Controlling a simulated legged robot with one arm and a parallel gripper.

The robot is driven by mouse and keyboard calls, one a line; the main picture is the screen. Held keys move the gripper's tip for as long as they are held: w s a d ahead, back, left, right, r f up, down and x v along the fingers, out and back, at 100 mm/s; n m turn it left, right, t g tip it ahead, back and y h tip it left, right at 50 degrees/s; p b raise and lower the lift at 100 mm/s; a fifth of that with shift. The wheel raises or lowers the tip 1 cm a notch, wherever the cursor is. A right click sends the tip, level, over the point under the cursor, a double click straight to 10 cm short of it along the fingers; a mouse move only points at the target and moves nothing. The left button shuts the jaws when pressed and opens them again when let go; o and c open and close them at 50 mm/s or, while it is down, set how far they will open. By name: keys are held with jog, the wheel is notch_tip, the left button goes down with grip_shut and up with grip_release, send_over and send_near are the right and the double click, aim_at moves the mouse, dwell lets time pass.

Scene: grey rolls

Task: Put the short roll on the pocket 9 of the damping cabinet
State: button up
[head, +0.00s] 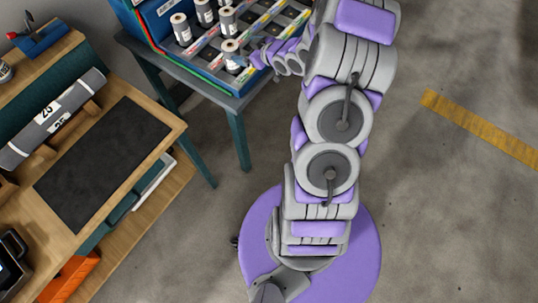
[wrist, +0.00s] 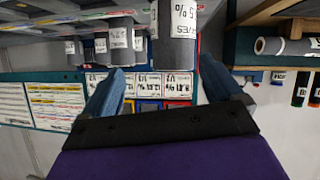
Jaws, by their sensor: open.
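The damping cabinet (head: 190,62) is a blue rack on legs, its top divided into pockets with coloured label strips. Several grey rolls with white labels stand upright in it. One roll (head: 232,54) stands near the front edge, beside my gripper (head: 254,60). In the wrist view, which is upside down, a roll (wrist: 172,52) with a white label shows between the two blue fingers of my open gripper (wrist: 165,85). I cannot tell whether the fingers touch it. Other rolls, including one at the left (head: 181,28), stand behind. Pocket numbers are too small to read.
A wooden workbench (head: 150,118) with a dark mat (head: 100,165) stands at the left. A long labelled grey roll (head: 55,118) lies on it in a rack. The concrete floor to the right is open, with a yellow stripe (head: 480,128).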

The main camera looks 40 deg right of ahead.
jog(key=s+a+r+m+g+h, duration=0.1)
jog(key=s+a+r+g+h, duration=0.15)
jog(key=s+r+g, duration=0.35)
jog(key=s+a+r+m+g+h, duration=0.15)
jog(key=s+a+r, duration=0.25)
jog(key=s, duration=0.4)
jog(key=s+a+r+g, duration=0.2)
jog(key=s+a, duration=0.3)
jog(key=s, duration=0.4)
jog(key=s+a+r+m+g+y, duration=0.1)
jog(key=s+a, duration=0.4)
jog(key=s, duration=0.5)
jog(key=s+a+r+m+g, duration=0.1)
jog(key=s+a+g, duration=0.3)
jog(key=s, duration=0.5)
jog(key=shift+s+a+r, duration=0.3)
jog(key=shift+a+r, duration=0.15)
jog(key=shift+r, duration=0.35)
